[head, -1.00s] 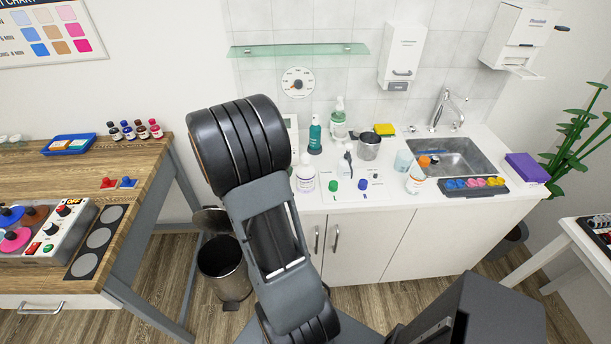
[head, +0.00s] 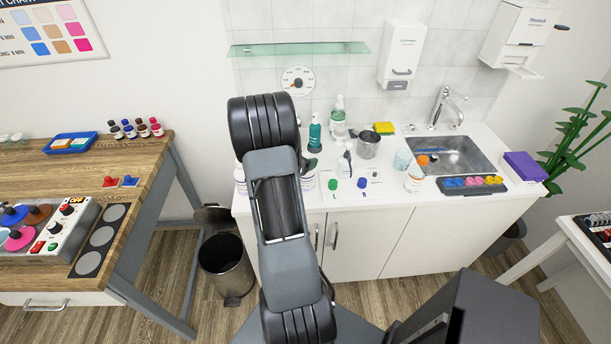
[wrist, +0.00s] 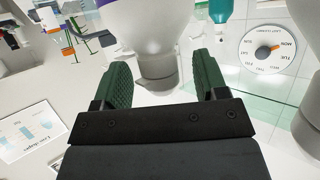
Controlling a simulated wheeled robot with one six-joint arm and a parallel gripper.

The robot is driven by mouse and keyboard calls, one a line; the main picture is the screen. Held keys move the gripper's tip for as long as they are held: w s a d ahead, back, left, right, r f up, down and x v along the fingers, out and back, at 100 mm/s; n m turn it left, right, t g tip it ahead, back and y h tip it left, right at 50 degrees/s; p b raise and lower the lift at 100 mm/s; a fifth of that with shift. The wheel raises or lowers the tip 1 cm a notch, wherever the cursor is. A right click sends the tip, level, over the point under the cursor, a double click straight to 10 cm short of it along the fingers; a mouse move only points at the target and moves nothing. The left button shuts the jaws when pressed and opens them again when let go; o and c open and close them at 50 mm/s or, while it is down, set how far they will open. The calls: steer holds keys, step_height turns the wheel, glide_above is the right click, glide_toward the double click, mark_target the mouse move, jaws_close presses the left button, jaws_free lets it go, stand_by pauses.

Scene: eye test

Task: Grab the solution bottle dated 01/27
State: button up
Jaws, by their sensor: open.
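My gripper (wrist: 160,78) shows in the wrist view with its two dark green fingers apart. A white bottle with a purple band (wrist: 150,22) appears upside down there, its grey neck or cap between or just beyond the fingers; contact cannot be told. In the head view my arm hides the gripper. A white bottle (head: 240,178) shows at the arm's left edge and another with a purple label (head: 308,181) at its right edge, both partly hidden. No date is readable on any bottle.
A teal bottle (head: 315,133), a green-labelled pump bottle (head: 338,122) and a dark-lidded jar (head: 367,148) stand behind on the counter. A glass shelf (head: 300,49) juts from the wall above. The sink (head: 460,157) is at right, a bin (head: 226,265) below.

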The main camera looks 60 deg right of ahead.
steer(key=shift+s+d+f, duration=0.1)
steer(key=shift+d+f, duration=0.1)
steer(key=shift+d, duration=0.25)
steer(key=shift+c, duration=0.3)
jaws_close()
